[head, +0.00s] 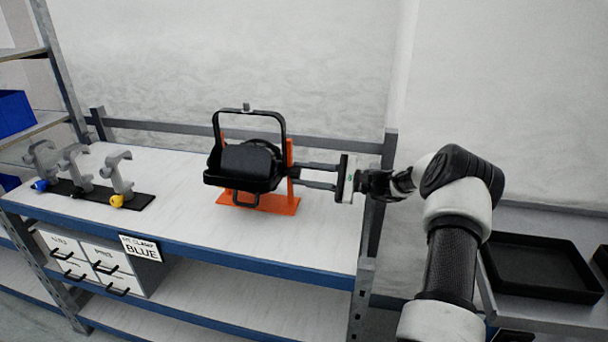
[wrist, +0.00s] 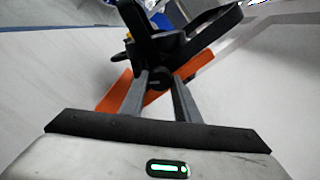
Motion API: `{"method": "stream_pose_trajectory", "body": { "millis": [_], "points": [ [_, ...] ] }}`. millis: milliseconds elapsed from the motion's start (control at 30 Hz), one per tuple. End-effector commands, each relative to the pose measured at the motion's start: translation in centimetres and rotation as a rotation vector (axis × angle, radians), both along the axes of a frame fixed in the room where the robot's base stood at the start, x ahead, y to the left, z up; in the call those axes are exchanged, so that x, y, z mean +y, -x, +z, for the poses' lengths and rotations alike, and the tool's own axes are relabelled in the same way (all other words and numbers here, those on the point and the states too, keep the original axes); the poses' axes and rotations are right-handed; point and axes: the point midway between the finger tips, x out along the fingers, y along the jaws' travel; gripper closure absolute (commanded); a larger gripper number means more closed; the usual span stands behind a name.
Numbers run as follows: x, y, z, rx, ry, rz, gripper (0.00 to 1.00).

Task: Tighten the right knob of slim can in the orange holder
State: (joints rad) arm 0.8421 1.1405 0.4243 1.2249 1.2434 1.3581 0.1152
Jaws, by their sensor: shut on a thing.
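The slim can (head: 246,160) is a black par can with a black yoke, held in the orange holder (head: 258,204) on the workbench. My gripper (head: 292,175) reaches in from the right, level with the can's right side. In the wrist view, the round black right knob (wrist: 157,83) sits between the two fingertips of my gripper (wrist: 160,84), which are shut on it. The orange holder (wrist: 118,90) shows behind the fingers there. In the head view the knob is hidden by the fingers and the holder's upright.
Several grey clamps (head: 118,172) with blue and yellow knobs stand on a black strip at the bench's left. A sign reading BLUE (head: 140,248) hangs on the front edge, near white drawers (head: 85,262). A black tray (head: 540,265) lies at the right. Bench space right of the holder is clear.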

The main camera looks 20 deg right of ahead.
Motion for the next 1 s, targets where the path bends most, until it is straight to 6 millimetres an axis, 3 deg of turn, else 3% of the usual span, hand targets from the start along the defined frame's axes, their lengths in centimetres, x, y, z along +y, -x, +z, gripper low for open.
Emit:
{"method": "stream_pose_trajectory", "body": {
  "millis": [33, 67, 167, 567, 767, 1000],
  "points": [
    [0.0, 0.0, 0.0, 0.0, -0.001, 0.002, 0.93],
    [0.0, 0.0, 0.0, 0.0, -0.001, 0.002, 0.68],
    [0.0, 0.0, 0.0, 0.0, 0.0, 0.001, 0.52],
    [-0.7, 0.4, 0.0, 0.0, 0.001, -0.002, 0.52],
    [-3.8, 2.4, 0.0, 0.001, 0.001, -0.005, 0.52],
    [-8.8, 5.8, -0.1, 0.0, 0.001, -0.005, 0.52]
  ]
}}
